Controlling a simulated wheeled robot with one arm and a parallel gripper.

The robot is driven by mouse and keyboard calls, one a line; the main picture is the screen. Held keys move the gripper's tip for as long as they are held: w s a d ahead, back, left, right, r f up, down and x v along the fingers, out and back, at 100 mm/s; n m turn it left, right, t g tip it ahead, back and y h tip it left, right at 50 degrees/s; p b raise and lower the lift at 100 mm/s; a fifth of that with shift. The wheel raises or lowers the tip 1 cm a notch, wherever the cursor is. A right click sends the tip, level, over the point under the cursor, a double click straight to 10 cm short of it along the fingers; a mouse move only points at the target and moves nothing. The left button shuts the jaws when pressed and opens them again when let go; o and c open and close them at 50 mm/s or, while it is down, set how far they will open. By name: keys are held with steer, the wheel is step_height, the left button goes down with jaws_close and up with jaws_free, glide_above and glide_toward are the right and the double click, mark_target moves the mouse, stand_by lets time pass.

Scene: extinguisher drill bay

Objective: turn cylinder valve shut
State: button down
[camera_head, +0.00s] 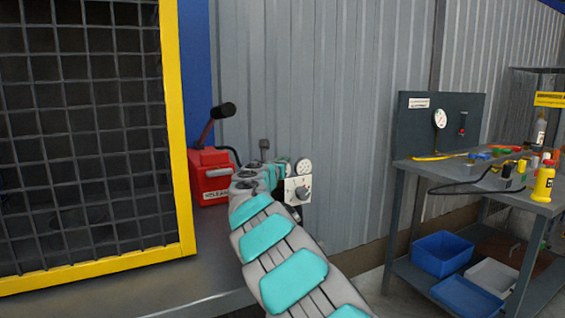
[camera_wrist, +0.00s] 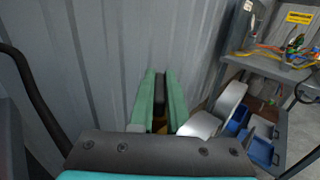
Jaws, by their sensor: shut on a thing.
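My gripper (camera_wrist: 161,74) shows in the wrist view as two green fingers, nearly parallel, closed on a narrow dark piece (camera_wrist: 161,88) between them. This piece seems to be the cylinder valve's handle, but its shape is mostly hidden by the fingers. A bit of yellow shows below it, deeper between the fingers. In the head view my arm reaches to a small fitting by the wall, with a round white gauge (camera_head: 304,167) and a pale plate with a grey knob (camera_head: 302,192). The cylinder body and the fingertips are hidden behind my arm there.
A red box (camera_head: 209,187) with a dark handle stands left of my arm, beside a yellow-framed mesh cage (camera_head: 183,130). A corrugated wall (camera_head: 340,110) is close behind. At right, a workbench (camera_head: 475,178) holds bottles, tools and a hose, with blue bins (camera_head: 442,255) below.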

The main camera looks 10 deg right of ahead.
steer(key=c, duration=0.9)
jaws_free()
steer(key=shift+b+v, duration=0.55)
steer(key=shift+v, duration=3.4)
